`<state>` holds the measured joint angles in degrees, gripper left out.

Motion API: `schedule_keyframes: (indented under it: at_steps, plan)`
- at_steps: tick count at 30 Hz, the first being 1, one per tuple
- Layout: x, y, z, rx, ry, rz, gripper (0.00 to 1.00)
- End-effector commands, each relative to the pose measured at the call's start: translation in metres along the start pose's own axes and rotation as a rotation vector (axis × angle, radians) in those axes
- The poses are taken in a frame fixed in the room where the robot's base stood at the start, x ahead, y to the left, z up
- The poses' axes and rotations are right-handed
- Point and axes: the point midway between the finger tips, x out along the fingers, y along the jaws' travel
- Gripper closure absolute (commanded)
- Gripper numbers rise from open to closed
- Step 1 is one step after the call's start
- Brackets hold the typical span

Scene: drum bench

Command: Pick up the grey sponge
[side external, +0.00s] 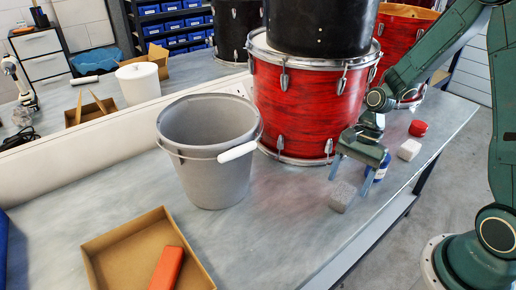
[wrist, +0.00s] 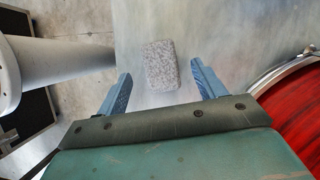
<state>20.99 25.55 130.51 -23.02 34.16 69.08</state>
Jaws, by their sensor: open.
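The grey sponge (side external: 342,196) is a speckled block lying on the bench near its front edge, in front of the red drum. In the wrist view the sponge (wrist: 160,66) lies ahead of my gripper, roughly centred between the two blue fingers. My gripper (side external: 350,186) is open and points down just above the sponge in the side view. In the wrist view my gripper (wrist: 162,75) has clear gaps on both sides of the sponge and holds nothing. I cannot tell the exact height of the fingertips over the sponge.
The red drum (side external: 310,105) stands close behind my gripper. A grey bucket (side external: 212,165) stands to the left. A cardboard tray (side external: 118,243) holds an orange-red block (side external: 167,269).

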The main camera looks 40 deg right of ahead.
Motion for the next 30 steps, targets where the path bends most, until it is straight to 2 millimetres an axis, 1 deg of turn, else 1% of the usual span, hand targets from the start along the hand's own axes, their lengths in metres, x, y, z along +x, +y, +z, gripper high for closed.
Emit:
schedule_keyframes:
  at_steps: [5, 8, 18, 21, 24, 30]
  plan:
    - [0.001, 0.000, 0.000, 0.000, 0.000, 0.000, 0.31]
    - [0.005, 0.000, 0.000, 0.000, -0.001, 0.002, 0.31]
    - [0.039, 0.000, -0.001, -0.001, -0.003, 0.004, 0.31]
    - [0.047, 0.000, -0.001, 0.000, -0.002, 0.003, 0.31]
    - [0.051, 0.000, -0.001, 0.000, -0.001, 0.001, 0.31]
    - [0.052, 0.000, -0.001, -0.001, 0.000, 0.000, 0.31]
